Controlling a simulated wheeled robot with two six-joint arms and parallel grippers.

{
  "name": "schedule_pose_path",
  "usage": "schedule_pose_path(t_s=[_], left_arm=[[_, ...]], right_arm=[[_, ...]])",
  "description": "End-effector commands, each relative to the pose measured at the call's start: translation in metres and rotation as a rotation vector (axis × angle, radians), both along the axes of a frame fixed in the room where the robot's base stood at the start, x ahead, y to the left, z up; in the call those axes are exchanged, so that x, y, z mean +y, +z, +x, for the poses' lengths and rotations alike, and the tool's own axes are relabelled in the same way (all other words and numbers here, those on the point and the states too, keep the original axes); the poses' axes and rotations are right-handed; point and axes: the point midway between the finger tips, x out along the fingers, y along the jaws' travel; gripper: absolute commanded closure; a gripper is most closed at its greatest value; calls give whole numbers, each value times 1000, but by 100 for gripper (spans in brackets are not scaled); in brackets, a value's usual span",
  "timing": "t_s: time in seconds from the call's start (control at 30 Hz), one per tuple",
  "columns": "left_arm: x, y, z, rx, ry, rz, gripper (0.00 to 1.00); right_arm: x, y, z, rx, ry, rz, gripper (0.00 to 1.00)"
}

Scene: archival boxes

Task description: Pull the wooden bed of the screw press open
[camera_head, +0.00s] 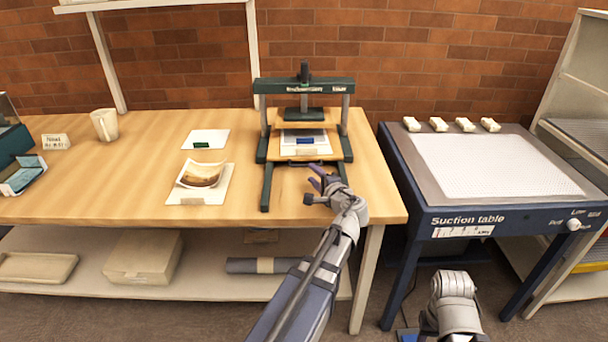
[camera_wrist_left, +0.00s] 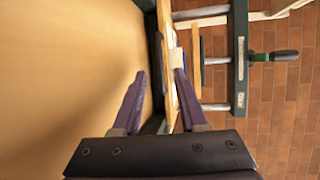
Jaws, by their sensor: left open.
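The dark green screw press (camera_head: 303,87) stands at the back right of the wooden table. Its wooden bed (camera_head: 275,147) lies low between the posts, with a white sheet and a blue item on it. A small pale block (camera_head: 306,151) is at the bed's front edge. My left gripper (camera_head: 314,186) is open and empty, in front of the press and apart from the pale block. In the left wrist view the press appears sideways; the bed's edge (camera_wrist_left: 187,100) and pale block (camera_wrist_left: 177,62) show beyond the open fingers (camera_wrist_left: 159,80). My right gripper is not visible.
A print on white board (camera_head: 187,195) and a card with a green item (camera_head: 207,139) lie left of the press. A mug (camera_head: 105,124) stands farther left. The suction table (camera_head: 430,195) is at right, across a gap. Tabletop between print and press is clear.

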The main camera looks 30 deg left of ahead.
Motion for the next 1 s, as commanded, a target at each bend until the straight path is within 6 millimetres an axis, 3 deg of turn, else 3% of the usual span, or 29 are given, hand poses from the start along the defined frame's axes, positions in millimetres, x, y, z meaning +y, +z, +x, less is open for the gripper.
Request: schedule_pose_path(t_s=[0.6, 1.0], left_arm=[[57, -13, 42, -2, 3, -2, 58], [62, -14, 44, -2, 2, -2, 58]], right_arm=[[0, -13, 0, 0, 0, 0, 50], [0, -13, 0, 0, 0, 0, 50]])
